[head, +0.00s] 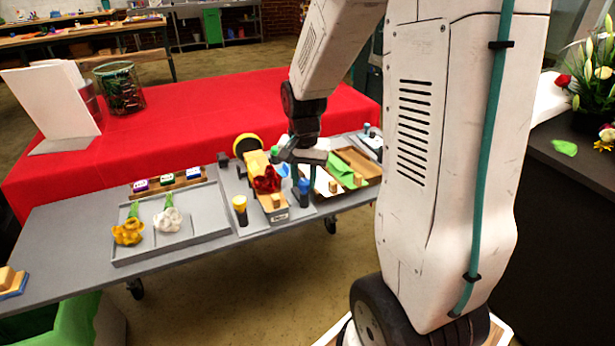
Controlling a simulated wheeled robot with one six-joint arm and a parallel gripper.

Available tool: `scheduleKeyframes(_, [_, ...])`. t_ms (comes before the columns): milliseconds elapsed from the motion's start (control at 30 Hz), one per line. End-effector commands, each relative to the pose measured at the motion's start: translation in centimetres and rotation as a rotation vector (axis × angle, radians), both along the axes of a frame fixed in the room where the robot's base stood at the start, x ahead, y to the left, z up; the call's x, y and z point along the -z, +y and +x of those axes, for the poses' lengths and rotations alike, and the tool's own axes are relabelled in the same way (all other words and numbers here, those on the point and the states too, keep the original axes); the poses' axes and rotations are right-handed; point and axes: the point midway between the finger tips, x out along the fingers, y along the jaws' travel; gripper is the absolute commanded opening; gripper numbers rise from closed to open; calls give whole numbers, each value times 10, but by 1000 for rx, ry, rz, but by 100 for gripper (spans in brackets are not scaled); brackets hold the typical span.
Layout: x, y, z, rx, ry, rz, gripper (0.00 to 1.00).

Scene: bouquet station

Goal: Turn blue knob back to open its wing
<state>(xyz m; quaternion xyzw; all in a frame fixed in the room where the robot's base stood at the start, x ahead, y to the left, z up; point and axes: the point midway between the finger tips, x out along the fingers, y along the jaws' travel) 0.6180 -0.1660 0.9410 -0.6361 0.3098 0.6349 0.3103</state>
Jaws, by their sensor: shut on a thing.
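The blue knob (304,187) stands upright on a dark post at the front right of the orange and grey fixture on the grey table. My gripper (303,176) reaches down over it from above, and its fingers are shut on the knob. A red flower (267,180) lies in the fixture just left of the gripper. A yellow knob (240,203) stands on the fixture's left side. My gripper and arm partly hide the area behind the blue knob, and I cannot tell which part is its wing or how far it is turned.
A grey tray (222,228) with a yellow flower (128,232) and a white flower (168,217) lies to the left. A wooden tray (371,163) with a green sheet (341,177) stands to the right. A red-covered table (195,122) is behind.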

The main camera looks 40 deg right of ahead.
Motion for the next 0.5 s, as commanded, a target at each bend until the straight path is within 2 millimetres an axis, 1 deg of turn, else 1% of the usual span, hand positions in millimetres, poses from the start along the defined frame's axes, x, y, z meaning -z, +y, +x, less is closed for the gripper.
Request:
scheduleKeyframes(33, [-1,-2,0,28,-2,-4,6])
scheduleKeyframes(200, [0,-2,0,109,1,-4,6])
scheduleKeyframes(500, [0,-1,-2,169,5,-3,6])
